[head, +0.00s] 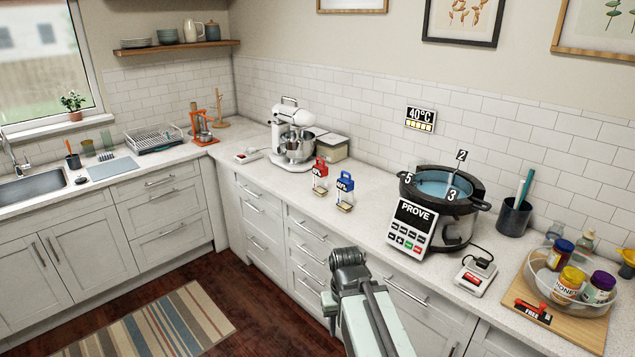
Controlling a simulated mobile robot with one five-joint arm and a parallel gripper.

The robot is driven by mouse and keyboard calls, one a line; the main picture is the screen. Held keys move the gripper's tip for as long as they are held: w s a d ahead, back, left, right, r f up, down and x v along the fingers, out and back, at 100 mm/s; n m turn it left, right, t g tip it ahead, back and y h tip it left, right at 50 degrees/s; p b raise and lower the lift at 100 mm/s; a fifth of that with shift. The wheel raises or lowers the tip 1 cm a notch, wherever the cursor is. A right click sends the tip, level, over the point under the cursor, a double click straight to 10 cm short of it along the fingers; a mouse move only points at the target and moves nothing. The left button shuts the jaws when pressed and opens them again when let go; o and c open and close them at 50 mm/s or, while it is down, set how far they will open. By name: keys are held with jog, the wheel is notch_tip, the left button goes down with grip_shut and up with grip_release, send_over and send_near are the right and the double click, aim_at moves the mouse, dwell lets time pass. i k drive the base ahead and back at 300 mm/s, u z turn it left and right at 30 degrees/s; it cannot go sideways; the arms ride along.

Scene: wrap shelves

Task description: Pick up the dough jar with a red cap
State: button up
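The dough jar with a red cap (320,183) stands upright on the white counter, right of the stand mixer. A similar jar with a blue cap (344,195) stands close to its right, with a small gap between them. Both jars look clear, with something pale at the bottom. My gripper (348,258) is low in the middle of the head view, in front of the drawers and below the jars in the picture. It is apart from both jars. Its fingers are too dark and foreshortened to tell whether they are open or shut.
The stand mixer (292,140) stands left of the jars. A large dark pot with a PROVE panel (411,225) stands to their right. Farther right are a switch box (475,276) and a wooden board (590,325) with a bowl of jars. The counter (365,222) in front of the jars is clear.

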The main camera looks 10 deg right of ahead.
aim_at(320, 172)
jog(key=u, duration=0.6)
jog(key=i, duration=1.45)
jog(key=u, duration=0.85)
jog(key=i, duration=1.45)
jog(key=z, duration=0.45)
